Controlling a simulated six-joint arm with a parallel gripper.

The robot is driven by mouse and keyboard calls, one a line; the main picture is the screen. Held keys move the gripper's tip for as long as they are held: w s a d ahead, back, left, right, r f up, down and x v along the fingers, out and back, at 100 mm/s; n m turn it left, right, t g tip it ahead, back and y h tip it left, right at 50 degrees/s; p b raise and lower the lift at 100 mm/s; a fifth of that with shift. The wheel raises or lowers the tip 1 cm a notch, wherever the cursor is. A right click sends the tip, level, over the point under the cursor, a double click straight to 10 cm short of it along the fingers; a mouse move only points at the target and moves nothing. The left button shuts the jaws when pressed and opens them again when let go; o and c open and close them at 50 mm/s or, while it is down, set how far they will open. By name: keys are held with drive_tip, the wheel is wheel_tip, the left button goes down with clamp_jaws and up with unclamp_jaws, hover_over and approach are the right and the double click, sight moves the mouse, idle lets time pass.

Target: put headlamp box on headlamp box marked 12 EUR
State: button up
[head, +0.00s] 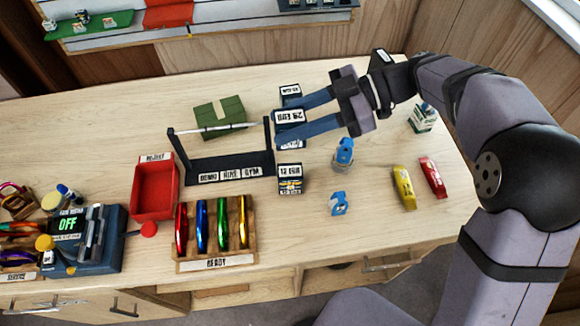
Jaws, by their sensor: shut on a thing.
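My gripper (287,124) reaches in from the right with its two blue fingers pointing left. It is shut on a dark headlamp box with a white label that seems to read 29 EUR (289,116). The fingers hide part of that box. The headlamp box marked 12 EUR (290,180) stands on the table, nearer the front edge than the gripper, just right of the black rack. The held box is behind it in the picture and apart from it. Another dark box with a white price label (290,91) shows just beyond the upper finger; its price is hard to read.
A black rack (230,165) labelled DEMO HIRE GYM stands close left of the boxes, with a green block (220,115) behind. A blue device (344,152) and a small blue piece (338,203) lie right. A READY tray (216,262) and red bin (154,190) are front left.

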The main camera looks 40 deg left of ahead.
drive_tip(key=shift+s+d+f, duration=0.1)
drive_tip(key=shift+s+d, duration=0.15)
drive_tip(key=shift+s, duration=0.05)
drive_tip(key=p, duration=0.4)
hover_over(290, 171)
drive_tip(key=shift+f, duration=4.95)
drive_tip(key=shift+f, duration=0.2)
drive_tip(key=o, duration=1.1)
drive_tip(key=shift+r, duration=0.2)
